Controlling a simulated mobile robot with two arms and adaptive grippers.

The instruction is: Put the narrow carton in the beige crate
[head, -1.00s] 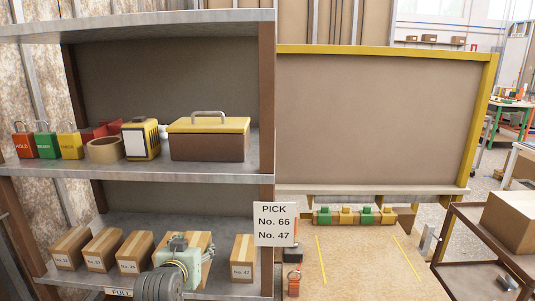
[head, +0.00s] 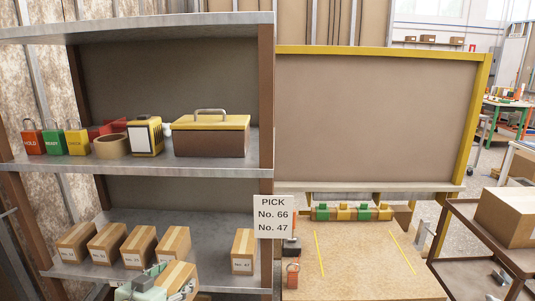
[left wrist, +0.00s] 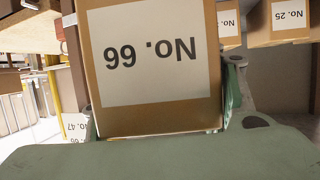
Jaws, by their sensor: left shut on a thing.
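My left gripper (head: 165,287) is shut on a brown carton (head: 180,275) with a light tape strip. In the left wrist view the carton (left wrist: 150,118) shows a white label reading No. 66, upside down, between the fingers. In the head view it is at the bottom edge, in front of the lower shelf, partly cut off. Another carton (head: 243,251), labelled No. 47, stands on the shelf to its right. I cannot tell which carton the word narrow means. No beige crate shows. My right gripper is not in view.
Several similar cartons (head: 107,243) stand on the lower shelf at left. A PICK sign (head: 273,216) lists No. 66 and No. 47. A toolbox (head: 209,138) and other items are on the shelf above. A workbench (head: 350,265) with clear space is to the right, then a cart with a carton (head: 507,215).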

